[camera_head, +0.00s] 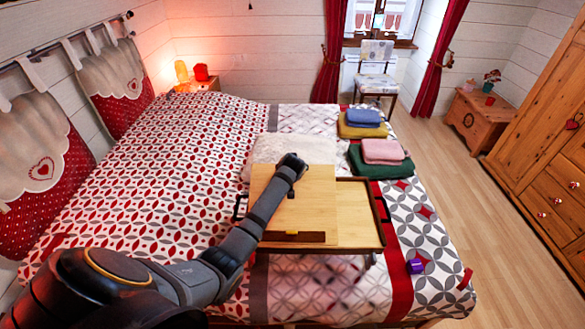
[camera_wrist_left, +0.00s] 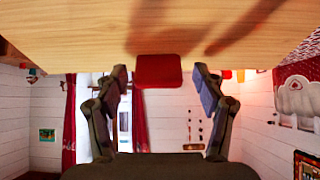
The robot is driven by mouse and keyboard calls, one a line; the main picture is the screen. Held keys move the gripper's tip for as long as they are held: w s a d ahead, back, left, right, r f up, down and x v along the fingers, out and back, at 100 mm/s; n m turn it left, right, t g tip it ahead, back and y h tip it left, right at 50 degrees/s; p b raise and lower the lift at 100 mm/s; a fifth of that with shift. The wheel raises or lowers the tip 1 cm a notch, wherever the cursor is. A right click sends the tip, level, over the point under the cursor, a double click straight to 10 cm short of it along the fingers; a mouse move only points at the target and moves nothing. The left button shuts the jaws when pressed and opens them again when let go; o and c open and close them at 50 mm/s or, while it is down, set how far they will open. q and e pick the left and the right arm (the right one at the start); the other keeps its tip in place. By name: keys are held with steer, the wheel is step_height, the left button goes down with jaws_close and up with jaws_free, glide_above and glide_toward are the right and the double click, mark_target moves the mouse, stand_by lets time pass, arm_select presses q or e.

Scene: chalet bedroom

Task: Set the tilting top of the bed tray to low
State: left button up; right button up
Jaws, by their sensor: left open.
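The bed tray (camera_head: 361,232) stands on the bed, with a fixed wooden section at its right. Its pale wooden tilting top (camera_head: 318,207) has a dark ledge along the near edge; its far edge looks raised, though the exact angle is unclear. My left gripper (camera_head: 292,160) is over the top's far edge. In the left wrist view, which looks upside down, the top's wood (camera_wrist_left: 70,35) fills the upper part. A red tab (camera_wrist_left: 159,70) at its edge shows between the open, apart fingers of my left gripper (camera_wrist_left: 160,78). My right gripper is out of view.
Folded green and pink cloths (camera_head: 382,157) and yellow and blue ones (camera_head: 362,123) lie on the bed beyond the tray. A white pillow (camera_head: 292,148) is behind the tray. A small purple object (camera_head: 415,266) lies at its right. Floor is clear at right.

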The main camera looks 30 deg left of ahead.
arm_select(q)
steer(key=shift+d+r, duration=0.1)
steer(key=shift+r, duration=0.1)
steer(key=v, duration=1.1)
steer(key=shift+s+d, duration=0.2)
steer(key=shift+s, duration=0.1)
steer(key=shift+r, duration=0.1)
